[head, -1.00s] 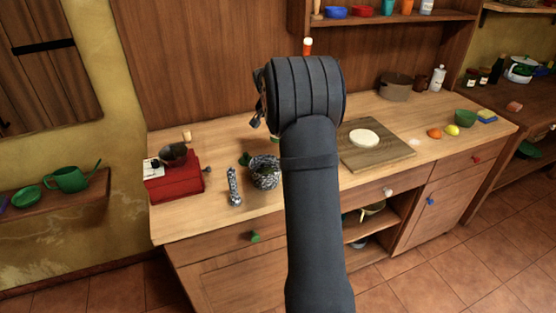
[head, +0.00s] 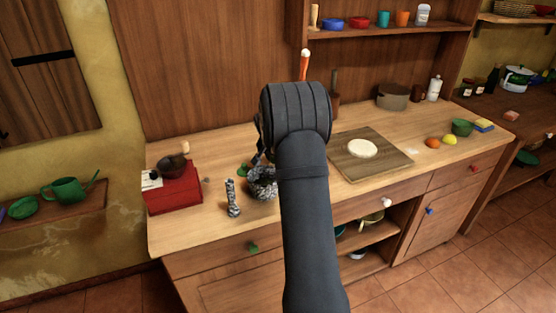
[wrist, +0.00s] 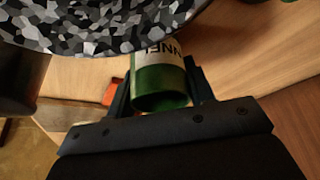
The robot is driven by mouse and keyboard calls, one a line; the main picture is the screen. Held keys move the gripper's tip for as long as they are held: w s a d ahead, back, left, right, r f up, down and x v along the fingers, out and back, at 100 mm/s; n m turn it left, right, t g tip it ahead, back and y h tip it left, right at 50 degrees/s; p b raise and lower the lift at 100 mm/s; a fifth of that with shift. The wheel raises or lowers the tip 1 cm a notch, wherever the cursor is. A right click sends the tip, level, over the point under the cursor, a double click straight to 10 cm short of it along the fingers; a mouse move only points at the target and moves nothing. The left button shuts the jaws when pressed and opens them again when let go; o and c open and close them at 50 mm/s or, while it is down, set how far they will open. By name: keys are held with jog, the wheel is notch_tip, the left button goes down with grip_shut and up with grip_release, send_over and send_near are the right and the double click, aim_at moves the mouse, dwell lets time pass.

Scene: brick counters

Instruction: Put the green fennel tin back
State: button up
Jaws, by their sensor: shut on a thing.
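The green fennel tin (wrist: 160,85) shows in the wrist view, with a pale label reading part of its name. My gripper (wrist: 162,92) is shut on it, one finger on each side. The tin is close to a black, grey and white speckled mortar (wrist: 100,25); whether they touch I cannot tell. The same mortar (head: 262,188) shows there just left of my arm.
A speckled pestle (head: 232,198) stands left of the mortar, and a red grinder box (head: 172,196) further left. A wooden board (head: 385,170) with dough is right of my arm. A shelf (head: 400,22) hangs behind.

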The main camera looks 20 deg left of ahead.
jog(key=shift+f, duration=0.1)
jog(key=o, duration=1.1)
jog(key=shift+o, duration=0.2)
jog(key=v, duration=1.2)
